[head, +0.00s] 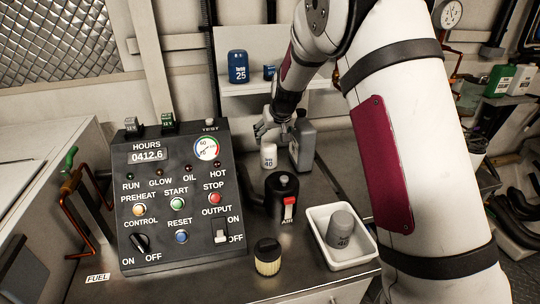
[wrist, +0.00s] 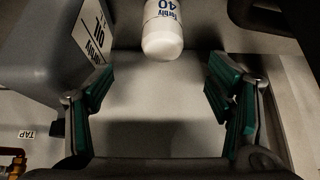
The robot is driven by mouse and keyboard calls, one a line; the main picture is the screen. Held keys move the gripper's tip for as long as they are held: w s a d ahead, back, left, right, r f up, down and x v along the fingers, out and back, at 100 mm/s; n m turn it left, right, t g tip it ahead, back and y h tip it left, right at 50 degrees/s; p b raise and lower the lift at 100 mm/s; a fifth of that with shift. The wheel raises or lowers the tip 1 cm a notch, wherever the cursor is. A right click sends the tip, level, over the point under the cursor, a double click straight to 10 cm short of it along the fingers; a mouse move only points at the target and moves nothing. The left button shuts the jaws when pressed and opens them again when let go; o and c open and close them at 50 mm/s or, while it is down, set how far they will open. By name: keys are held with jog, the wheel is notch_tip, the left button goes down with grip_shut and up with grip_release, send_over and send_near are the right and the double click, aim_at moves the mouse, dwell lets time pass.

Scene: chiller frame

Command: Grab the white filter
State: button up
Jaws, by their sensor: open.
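The white filter (head: 268,156), a small upright cylinder marked 40, stands on the dark bench top behind the black air unit. In the wrist view the white filter (wrist: 163,30) is at the top, near the middle between the fingers but beyond their tips. My gripper (head: 272,128) is just above and behind it in the head view. In the wrist view my gripper (wrist: 160,85) has its green-padded fingers wide apart with nothing between them. I see no contact with the filter.
A grey oil jug (head: 303,146) stands close on the right of the filter; it fills the left of the wrist view (wrist: 45,50). The black air unit (head: 281,196) stands in front. A white tray (head: 352,262) holds a grey filter (head: 343,232). A blue filter (head: 238,66) is on the shelf.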

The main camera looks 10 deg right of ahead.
aim_at(269, 145)
jog(key=x, duration=1)
jog(key=shift+a, duration=0.2)
jog(key=shift+r, duration=0.1)
jog(key=c, duration=1.4)
jog(key=shift+c, duration=0.2)
